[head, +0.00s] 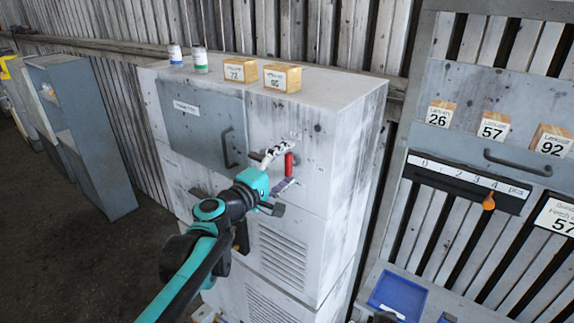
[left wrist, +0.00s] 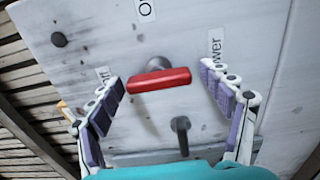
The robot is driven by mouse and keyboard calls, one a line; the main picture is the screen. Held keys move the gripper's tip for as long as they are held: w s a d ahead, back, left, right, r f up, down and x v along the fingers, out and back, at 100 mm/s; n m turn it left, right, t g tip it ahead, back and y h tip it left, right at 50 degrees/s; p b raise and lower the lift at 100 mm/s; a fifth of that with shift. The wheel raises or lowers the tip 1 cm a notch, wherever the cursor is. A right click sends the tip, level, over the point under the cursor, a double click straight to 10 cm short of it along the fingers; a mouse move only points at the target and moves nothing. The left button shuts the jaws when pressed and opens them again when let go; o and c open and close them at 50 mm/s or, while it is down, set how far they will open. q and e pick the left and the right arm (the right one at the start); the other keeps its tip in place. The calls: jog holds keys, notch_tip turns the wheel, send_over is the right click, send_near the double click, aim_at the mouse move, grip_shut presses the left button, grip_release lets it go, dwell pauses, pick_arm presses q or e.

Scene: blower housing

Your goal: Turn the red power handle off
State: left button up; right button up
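The red power handle (head: 289,165) is on the front of the white cabinet and stands upright in the head view. In the left wrist view the red handle (left wrist: 158,80) lies crosswise, on a round grey mount. My left gripper (head: 281,169) is open at the handle, one finger above and one below it. In the left wrist view my left gripper (left wrist: 165,98) has its purple-padded fingers spread at the two ends of the handle, with gaps on both sides. Partly hidden labels surround the mount, one reading "ower" (left wrist: 215,47). My right gripper is not in view.
A grey door (head: 200,120) with a dark pull handle (head: 229,148) is left of the red handle. Two numbered blocks (head: 282,78) and two small jars (head: 200,60) stand on the cabinet top. A rack on the right has an orange slider knob (head: 489,202); a blue tray (head: 398,294) lies below.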

pick_arm(q)
jog(key=v, duration=1.2)
jog(key=s+d+f+m+g+y+b, duration=0.1)
jog(key=s+f+m+g+b, duration=0.15)
jog(key=f+b, duration=0.45)
jog(key=s+d+f+m+g+y+b, duration=0.1)
jog(key=s+f+m+b, duration=0.2)
jog(key=f, duration=0.8)
jog(key=s+a+f+m+g+y+b, duration=0.1)
jog(key=s+a+f+y+b, duration=0.2)
jog(key=f, duration=0.7)
jog(key=s+a+f+m+g+y+b, duration=0.1)
jog(key=s+a+f+b, duration=0.4)
jog(key=f, duration=0.6)
jog(key=s+a+f+m+g+y+b, duration=0.2)
jog(key=s+a+f+m+y+b, duration=0.1)
jog(key=f+b, duration=0.5)
notch_tip(320, 180, down, 3)
jog(key=s+a+y, duration=0.1)
jog(key=s, duration=0.1)
jog(key=shift+s+a+y, duration=0.3)
jog(key=shift+s, duration=0.1)
jog(key=shift+m, duration=0.25)
